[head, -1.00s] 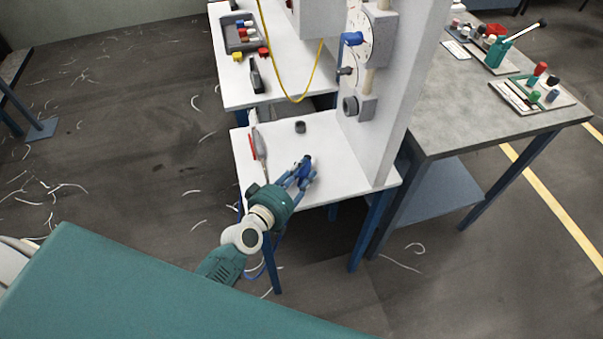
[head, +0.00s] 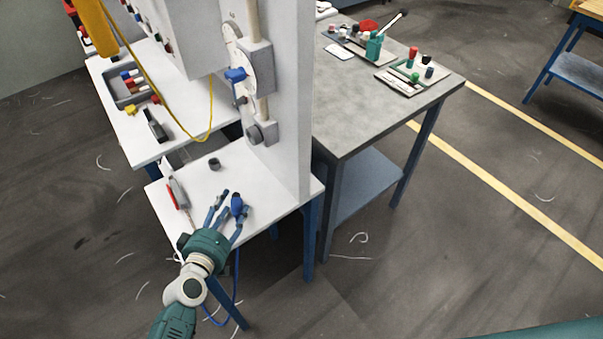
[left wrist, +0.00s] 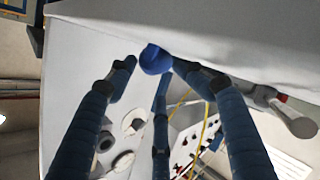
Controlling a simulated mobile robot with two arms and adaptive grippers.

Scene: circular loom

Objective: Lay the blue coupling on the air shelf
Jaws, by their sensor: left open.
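The blue coupling (head: 237,203) is at the front of the small white shelf (head: 265,205), with a blue hose (head: 236,275) hanging below the shelf edge. My left gripper (head: 229,205) is open, its blue fingers spread over the shelf, with the coupling between or beside the fingertips. In the left wrist view, the round blue coupling (left wrist: 155,59) shows near the tip of the right finger, close to the white surface. I cannot tell whether a finger touches it. My right gripper is out of view.
A red-and-grey tool (head: 178,192) lies left of my gripper, and a dark ring (head: 214,163) behind it. A white upright panel (head: 290,110) bounds the shelf on the right. A yellow hose (head: 190,137) hangs over the back table. A grey bench (head: 355,110) stands right.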

